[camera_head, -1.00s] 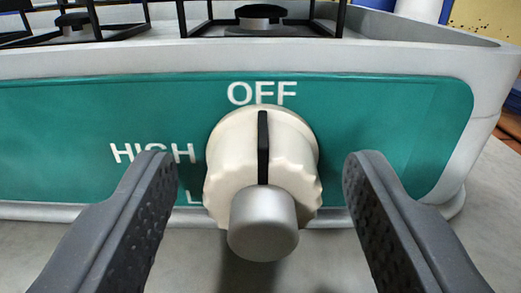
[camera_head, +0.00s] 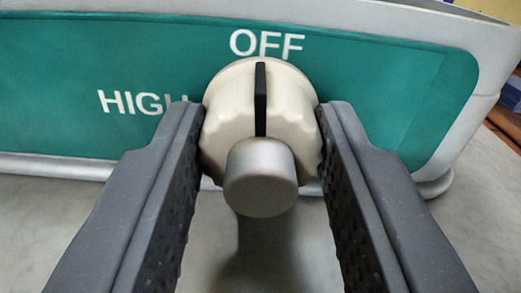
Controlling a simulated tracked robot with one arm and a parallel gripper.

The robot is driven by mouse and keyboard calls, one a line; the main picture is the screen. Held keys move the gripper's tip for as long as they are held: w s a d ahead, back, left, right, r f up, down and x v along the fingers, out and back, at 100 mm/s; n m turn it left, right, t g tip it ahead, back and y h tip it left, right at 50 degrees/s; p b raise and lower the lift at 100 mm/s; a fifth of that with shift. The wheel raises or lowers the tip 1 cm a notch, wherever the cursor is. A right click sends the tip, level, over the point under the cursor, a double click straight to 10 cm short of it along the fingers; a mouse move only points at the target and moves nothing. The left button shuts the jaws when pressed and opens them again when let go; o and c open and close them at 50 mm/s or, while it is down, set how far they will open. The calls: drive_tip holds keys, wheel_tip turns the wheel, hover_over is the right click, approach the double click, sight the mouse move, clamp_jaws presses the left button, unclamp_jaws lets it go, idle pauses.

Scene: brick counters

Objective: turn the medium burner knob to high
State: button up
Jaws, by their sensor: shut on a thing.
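The burner knob (camera_head: 222,110) is cream-coloured with a scalloped edge, a black pointer line and a silver round cap at the front. It sits on the green control panel (camera_head: 60,70) of the stove. Its black pointer points up at the word OFF. Any lower marking is hidden. My gripper (camera_head: 260,130) is shut on the knob, one dark finger on each side of it.
The stove's grey body rim (camera_head: 480,40) runs above and to the right of the panel. A pale grey counter (camera_head: 70,215) lies below, clear in front of the stove. A blurred orange-brown thing stands at the right edge.

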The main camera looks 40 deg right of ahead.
drive_tip(key=n+p, duration=0.1)
drive_tip(key=p, duration=0.1)
drive_tip(key=n+p, duration=0.2)
drive_tip(key=p, duration=0.1)
drive_tip(key=shift+r, duration=0.3)
drive_tip(key=n+p, duration=0.4)
drive_tip(key=p, duration=0.1)
drive_tip(key=shift+w+a+f+n, duration=0.1)
drive_tip(key=shift+n, duration=0.2)
drive_tip(key=n+p, duration=0.2)
drive_tip(key=n, duration=0.2)
drive_tip(key=shift+f, duration=0.1)
drive_tip(key=n, duration=0.5)
drive_tip(key=shift+a+f, duration=0.1)
drive_tip(key=shift+f, duration=0.05)
drive_tip(key=shift+n, duration=0.3)
drive_tip(key=o, duration=1)
drive_tip(key=shift+w, duration=0.1)
